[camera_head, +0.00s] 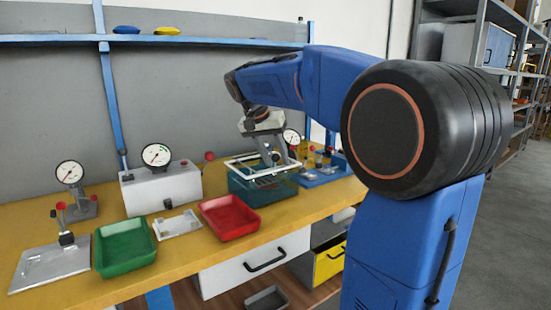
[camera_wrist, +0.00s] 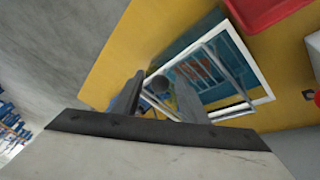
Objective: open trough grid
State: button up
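The trough (camera_head: 258,188) is a teal, see-through box on the yellow bench. A white-framed grid (camera_head: 240,162) lies over its top in the head view. The wrist view shows the grid's white frame (camera_wrist: 262,82) and grey bars, with teal and reddish lines below. My gripper (camera_head: 281,160) is above the grid and hides part of it. In the wrist view its two fingers (camera_wrist: 160,92) stand apart.
A red tray (camera_head: 230,216), a white fixture (camera_head: 178,225) and a green tray (camera_head: 125,246) lie left of the trough. A gauge box (camera_head: 160,190) stands behind. A blue fixture (camera_head: 322,174) is close on the right. The bench front has drawers.

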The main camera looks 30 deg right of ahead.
jog(key=shift+f, duration=0.1)
grip_shut()
